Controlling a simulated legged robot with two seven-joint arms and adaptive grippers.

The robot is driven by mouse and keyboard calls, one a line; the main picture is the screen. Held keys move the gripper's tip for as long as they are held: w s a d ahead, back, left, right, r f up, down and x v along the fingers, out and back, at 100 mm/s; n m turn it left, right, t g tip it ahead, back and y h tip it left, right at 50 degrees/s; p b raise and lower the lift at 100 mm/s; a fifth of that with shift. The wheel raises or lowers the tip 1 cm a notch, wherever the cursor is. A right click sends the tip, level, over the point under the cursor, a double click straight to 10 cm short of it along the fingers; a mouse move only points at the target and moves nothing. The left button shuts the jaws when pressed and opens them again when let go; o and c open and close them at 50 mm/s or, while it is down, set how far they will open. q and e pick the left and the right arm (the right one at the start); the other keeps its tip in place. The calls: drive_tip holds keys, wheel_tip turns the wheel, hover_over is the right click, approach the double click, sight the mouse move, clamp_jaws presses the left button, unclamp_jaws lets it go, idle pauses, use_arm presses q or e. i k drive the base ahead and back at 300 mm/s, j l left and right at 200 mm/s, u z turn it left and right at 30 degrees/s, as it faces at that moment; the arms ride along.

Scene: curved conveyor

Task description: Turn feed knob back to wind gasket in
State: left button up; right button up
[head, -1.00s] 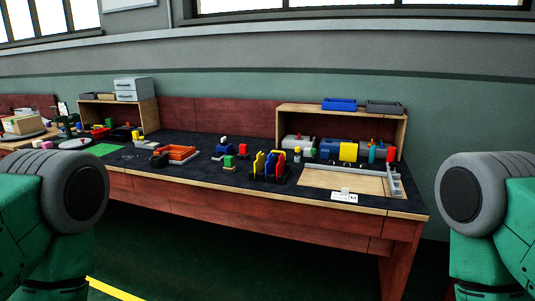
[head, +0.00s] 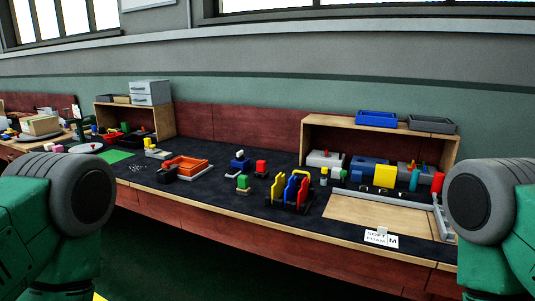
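I cannot make out the feed knob or the gasket for certain at this distance. Several small devices stand on the dark bench top (head: 225,202). An orange tray-like fixture (head: 187,165) sits left of the middle. A blue and white device (head: 239,163) and a small block with a red top (head: 261,168) stand near the centre, with a green-topped piece (head: 242,182) in front. A rack with yellow, blue and red upright parts (head: 291,189) is to their right. Neither gripper is in view; only my arm links show at both lower corners.
A wooden board (head: 381,213) with a grey rail and a white label card (head: 382,238) lies at right. Behind it, a wooden shelf (head: 306,135) carries a blue bin (head: 376,118) and a grey bin (head: 432,124). Grey drawers (head: 151,92) stand back left. Dark floor lies before the bench.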

sight(240, 155)
drive_tip(key=i+j+z, duration=0.15)
drive_tip(key=z, duration=0.2)
drive_tip(key=i+j+z, duration=0.1)
drive_tip(key=j+z, duration=0.3)
drive_tip(key=i+j+z, duration=0.1)
drive_tip(key=j+z, duration=0.6)
